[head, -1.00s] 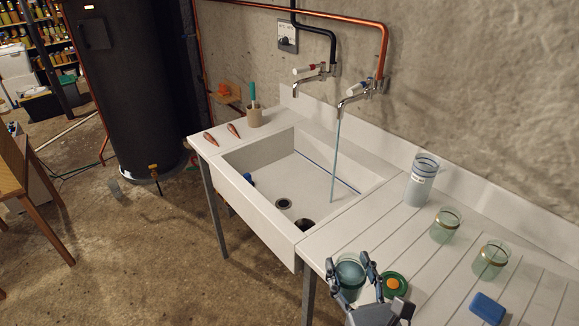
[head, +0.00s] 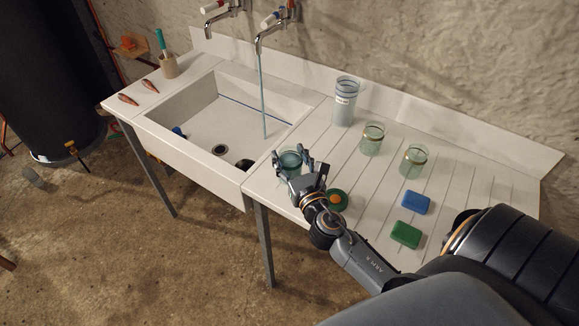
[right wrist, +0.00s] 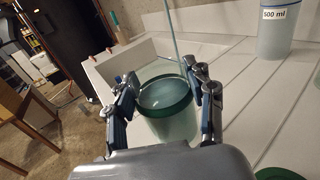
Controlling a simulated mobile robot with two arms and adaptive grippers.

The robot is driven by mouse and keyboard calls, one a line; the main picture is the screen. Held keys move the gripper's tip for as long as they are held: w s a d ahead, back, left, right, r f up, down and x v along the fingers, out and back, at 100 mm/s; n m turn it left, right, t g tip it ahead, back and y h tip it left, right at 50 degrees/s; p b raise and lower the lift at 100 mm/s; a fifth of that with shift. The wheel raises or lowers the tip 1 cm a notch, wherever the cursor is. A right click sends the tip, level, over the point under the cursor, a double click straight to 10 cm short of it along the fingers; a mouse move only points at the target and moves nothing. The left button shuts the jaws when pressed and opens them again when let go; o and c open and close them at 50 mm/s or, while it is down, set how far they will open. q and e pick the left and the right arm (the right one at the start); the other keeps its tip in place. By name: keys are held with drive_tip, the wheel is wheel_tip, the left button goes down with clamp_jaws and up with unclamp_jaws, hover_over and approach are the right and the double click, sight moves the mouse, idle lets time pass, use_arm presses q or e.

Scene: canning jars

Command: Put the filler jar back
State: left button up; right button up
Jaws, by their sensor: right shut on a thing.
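A jar of greenish glass with a dark green rim (right wrist: 165,98), probably the filler jar, is in my right gripper (right wrist: 165,92). In the head view the jar (head: 290,160) shows between the fingers of my right gripper (head: 292,158). Whether it rests on the board or is just above it, I cannot tell. What it holds is unclear. My left gripper is not in view.
Water runs from the right tap (head: 270,22) into the white sink (head: 190,108).

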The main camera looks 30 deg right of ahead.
sight(287, 158)
drive_tip(key=f, duration=0.1)
drive_tip(key=f+b, duration=0.1)
drive_tip(key=w+f, duration=0.1)
drive_tip(key=shift+d+f+b, duration=0.25)
drive_tip(key=shift+b, duration=0.15)
drive_tip(key=shift+f, duration=0.25)
drive_tip(key=shift+s, duration=0.1)
drive_tip(key=shift+f+b, duration=0.25)
drive_tip(key=shift+b, duration=0.05)
drive_tip(key=o, duration=1.3)
drive_tip(key=shift+r, duration=0.15)
